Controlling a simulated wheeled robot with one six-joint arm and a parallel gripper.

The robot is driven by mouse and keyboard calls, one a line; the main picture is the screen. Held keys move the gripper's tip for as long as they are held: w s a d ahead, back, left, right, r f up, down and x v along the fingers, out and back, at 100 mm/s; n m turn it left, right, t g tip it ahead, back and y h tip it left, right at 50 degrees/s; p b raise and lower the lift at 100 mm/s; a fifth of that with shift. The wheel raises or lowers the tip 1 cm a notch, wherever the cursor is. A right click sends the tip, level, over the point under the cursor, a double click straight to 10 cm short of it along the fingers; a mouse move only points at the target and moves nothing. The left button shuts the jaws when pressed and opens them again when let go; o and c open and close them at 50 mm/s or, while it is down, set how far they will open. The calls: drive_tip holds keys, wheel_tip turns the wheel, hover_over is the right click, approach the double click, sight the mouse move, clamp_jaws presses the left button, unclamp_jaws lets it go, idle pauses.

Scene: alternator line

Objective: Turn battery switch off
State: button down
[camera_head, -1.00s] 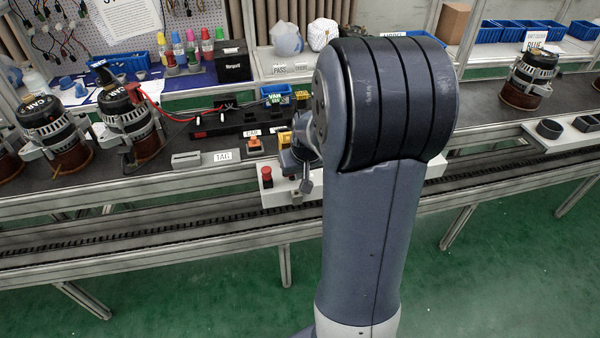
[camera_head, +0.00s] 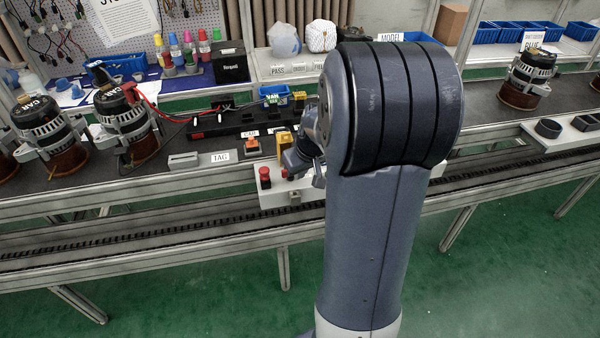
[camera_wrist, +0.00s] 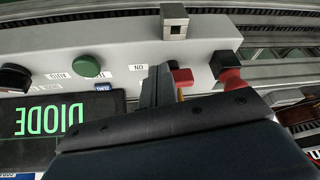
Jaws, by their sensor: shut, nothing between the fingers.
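The battery switch appears to be the red handle (camera_wrist: 182,77) beside an "ON" label on a pale control box (camera_wrist: 205,52) in the wrist view. Its red part (camera_head: 286,173) also shows in the head view, just left of my gripper. My gripper (camera_wrist: 156,86) is shut and empty, its fingers close beside the red handle. I cannot tell whether they touch it. The gripper body hides the handle's lower part, and its exact setting is unclear. In the head view my arm covers much of the box, and my gripper (camera_head: 304,163) is partly hidden.
A red mushroom button (camera_wrist: 232,80) stands beside the switch; a green button (camera_wrist: 88,66) and a black knob (camera_wrist: 14,78) lie on the other side. A dark "DIODE" display (camera_wrist: 45,125) adjoins the box. Alternators (camera_head: 123,112) stand on the bench at left.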

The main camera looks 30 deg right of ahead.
drive_tip(key=shift+w+d+n+y+b, duration=0.25)
drive_tip(key=shift+n+b, duration=0.25)
drive_tip(key=shift+n, duration=0.25)
drive_tip(key=shift+w+d+n+y+b, duration=0.15)
drive_tip(key=shift+n+y+b, duration=0.25)
drive_tip(key=shift+n, duration=0.35)
drive_tip(key=shift+w+d+n+g+y+b, duration=0.2)
drive_tip(key=shift+n+y+b, duration=0.15)
drive_tip(key=shift+n, duration=0.55)
drive_tip(key=shift+w+d+n+g+y+b, duration=0.15)
drive_tip(key=shift+n+b, duration=0.3)
drive_tip(key=shift+n, duration=0.45)
drive_tip(key=shift+w+d+n+g+y, duration=0.1)
drive_tip(key=shift+w+n+g+y, duration=0.15)
drive_tip(key=shift+n, duration=0.55)
drive_tip(key=shift+w+d+n+g+y, duration=0.1)
drive_tip(key=shift+w+n+g+y, duration=0.15)
drive_tip(key=shift+n, duration=0.55)
drive_tip(key=shift+w+n+g+y, duration=0.2)
drive_tip(key=shift+n+g, duration=0.05)
drive_tip(key=shift+n, duration=0.6)
drive_tip(key=shift+w+n+g+y, duration=0.15)
drive_tip(key=shift+n+g, duration=0.05)
drive_tip(key=shift+n, duration=0.65)
drive_tip(key=shift+w, duration=0.2)
idle(1.2)
